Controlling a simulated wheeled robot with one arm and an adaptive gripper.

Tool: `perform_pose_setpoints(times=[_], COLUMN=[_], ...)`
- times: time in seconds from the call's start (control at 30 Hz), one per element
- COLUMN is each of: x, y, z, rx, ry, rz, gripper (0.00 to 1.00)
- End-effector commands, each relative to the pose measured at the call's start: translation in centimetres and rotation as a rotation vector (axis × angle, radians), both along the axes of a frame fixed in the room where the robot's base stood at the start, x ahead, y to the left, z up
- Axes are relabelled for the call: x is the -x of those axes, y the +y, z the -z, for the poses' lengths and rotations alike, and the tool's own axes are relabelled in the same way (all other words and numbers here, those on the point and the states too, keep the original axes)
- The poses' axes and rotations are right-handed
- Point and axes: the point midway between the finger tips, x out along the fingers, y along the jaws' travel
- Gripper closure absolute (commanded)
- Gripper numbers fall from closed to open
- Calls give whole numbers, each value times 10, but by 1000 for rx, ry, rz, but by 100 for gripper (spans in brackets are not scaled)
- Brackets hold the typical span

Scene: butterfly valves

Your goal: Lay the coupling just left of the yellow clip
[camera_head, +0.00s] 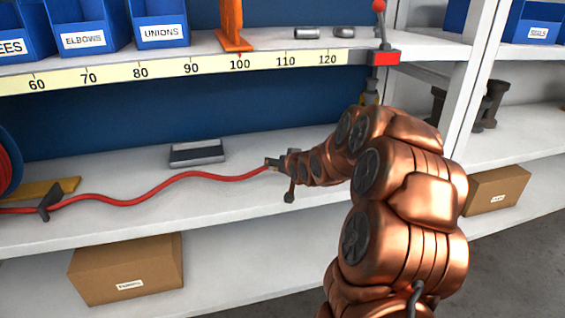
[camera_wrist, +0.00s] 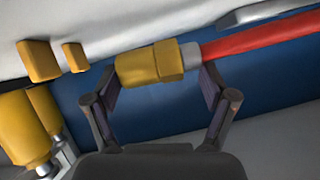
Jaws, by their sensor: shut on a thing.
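The coupling (camera_wrist: 150,65) is a brass-yellow fitting with a grey collar on the end of a red hose (camera_head: 160,185). My gripper (camera_wrist: 158,78) has it between its fingertips, shut on it. In the head view my gripper (camera_head: 273,163) is low over the middle shelf at the hose's right end; the coupling is hardly visible there. Two small yellow blocks (camera_wrist: 40,60) stand on the white surface in the wrist view, apart from the coupling on its free-end side. They look like the yellow clip. I cannot make the clip out in the head view, where my arm covers that area.
A dark-and-grey block (camera_head: 197,153) lies on the shelf behind the hose. A dark bracket (camera_head: 50,200) and a yellow wedge (camera_head: 45,188) sit at the left. Yellow cylinders (camera_wrist: 22,130) with metal parts are near my gripper. A number strip (camera_head: 190,68) runs along the shelf above.

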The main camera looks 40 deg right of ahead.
Motion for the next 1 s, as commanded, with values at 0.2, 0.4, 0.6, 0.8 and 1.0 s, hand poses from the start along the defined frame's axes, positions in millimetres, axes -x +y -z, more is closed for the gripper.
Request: perform_pose_setpoints(times=[0.2, 0.4, 0.6, 0.8, 1.0], x=[0, 0, 0, 0, 0], y=[0, 0, 0, 0, 0], z=[7, 13, 20, 26, 29], rx=[0, 0, 0, 0, 1], ry=[-1, -2, -3, -3, -3], rz=[0, 0, 0, 1, 1], gripper=[53, 53, 53, 53, 53])
